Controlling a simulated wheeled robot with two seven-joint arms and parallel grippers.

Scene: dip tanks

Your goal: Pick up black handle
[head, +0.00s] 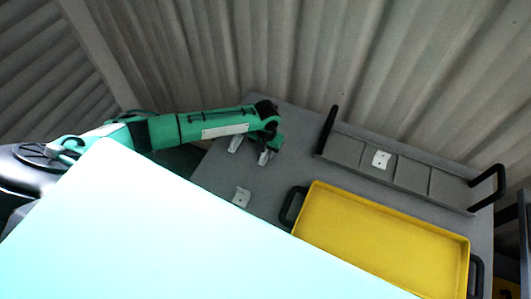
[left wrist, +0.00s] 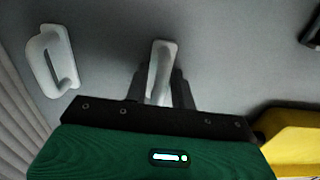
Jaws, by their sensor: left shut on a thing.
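My left gripper (head: 266,147) is over the grey table, left of the trays. In the left wrist view its dark fingers (left wrist: 161,84) are shut on a pale grey handle (left wrist: 161,60), one finger on each side. A second pale grey handle (left wrist: 52,60) stands apart to the left. Black handles show on the yellow tray, one at its left end (head: 290,207) and one at its right end (head: 477,276). The grey tray has black handles at its left (head: 327,130) and right (head: 490,187) ends. My left gripper is apart from these black handles. My right gripper is out of view.
The yellow tray (head: 316,186) and the divided grey tray (head: 413,173) rest on the grey table (head: 225,170). A small white plate (head: 241,197) lies left of the yellow tray. A large pale surface (head: 150,230) covers the lower left. Corrugated walls (head: 300,50) stand behind.

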